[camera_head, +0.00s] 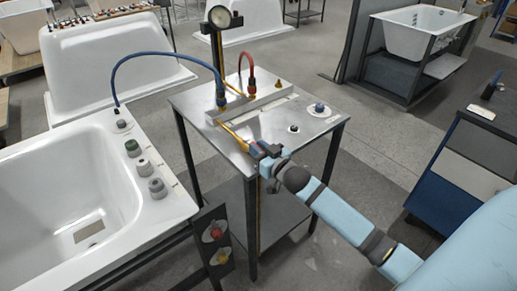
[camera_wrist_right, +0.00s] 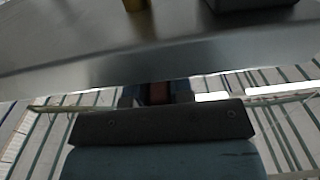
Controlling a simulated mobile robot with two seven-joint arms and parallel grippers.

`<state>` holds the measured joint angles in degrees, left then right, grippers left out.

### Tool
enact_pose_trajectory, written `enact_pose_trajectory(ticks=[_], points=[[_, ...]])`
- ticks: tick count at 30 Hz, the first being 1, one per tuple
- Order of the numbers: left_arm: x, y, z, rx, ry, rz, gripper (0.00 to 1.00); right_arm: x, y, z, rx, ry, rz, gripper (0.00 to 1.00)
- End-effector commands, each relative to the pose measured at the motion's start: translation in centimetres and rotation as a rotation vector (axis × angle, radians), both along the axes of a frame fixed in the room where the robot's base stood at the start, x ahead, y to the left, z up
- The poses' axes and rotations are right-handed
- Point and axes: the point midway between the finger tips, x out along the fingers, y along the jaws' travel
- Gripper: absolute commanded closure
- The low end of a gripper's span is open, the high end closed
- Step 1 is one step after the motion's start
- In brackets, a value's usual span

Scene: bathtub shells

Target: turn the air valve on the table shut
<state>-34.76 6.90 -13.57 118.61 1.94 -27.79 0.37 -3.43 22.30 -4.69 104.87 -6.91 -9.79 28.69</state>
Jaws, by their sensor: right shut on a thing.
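The air valve's long yellow handle (camera_head: 235,133) slants from the metal manifold bar (camera_head: 250,106) toward the front edge of the steel table (camera_head: 205,101). My right gripper (camera_head: 259,152) is at the handle's near end, by the table's front edge, and is shut on it. The fingers hide that end of the handle. In the right wrist view, the gripper's dark body fills the lower middle and the grip itself is unclear. My left gripper is not in view.
A blue hose (camera_head: 152,54) arches from the manifold to the white bathtub (camera_head: 165,207) at left. Small fittings (camera_head: 319,108) sit on the table's right side. Clear floor lies right of the table.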

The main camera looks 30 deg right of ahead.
Motion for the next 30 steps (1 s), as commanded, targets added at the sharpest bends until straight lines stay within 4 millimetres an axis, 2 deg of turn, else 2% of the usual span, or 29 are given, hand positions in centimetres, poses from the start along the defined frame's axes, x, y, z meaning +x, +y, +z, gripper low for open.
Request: enact_pose_trajectory(ticks=[6, 13, 19, 20, 23, 30], points=[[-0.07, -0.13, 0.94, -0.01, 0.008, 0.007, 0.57, 0.12, -0.44, 0.26, -0.005, 0.0, 0.088, 1.0], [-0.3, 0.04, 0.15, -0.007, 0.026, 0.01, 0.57, 0.07, -0.69, 0.02, 0.0, 0.0, 0.122, 1.0], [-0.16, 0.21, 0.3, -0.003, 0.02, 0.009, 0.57, 0.07, -0.69, 0.01, 0.0, 0.0, 0.121, 1.0], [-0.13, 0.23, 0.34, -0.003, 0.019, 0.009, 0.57, 0.07, -0.69, 0.01, 0.0, 0.0, 0.121, 0.77], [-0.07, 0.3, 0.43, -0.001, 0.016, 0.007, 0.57, 0.07, -0.69, 0.01, 0.0, 0.0, 0.121, 0.54], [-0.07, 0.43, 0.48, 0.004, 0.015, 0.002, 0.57, 0.07, -0.71, 0.02, 0.0, 0.0, 0.12, 0.53]])
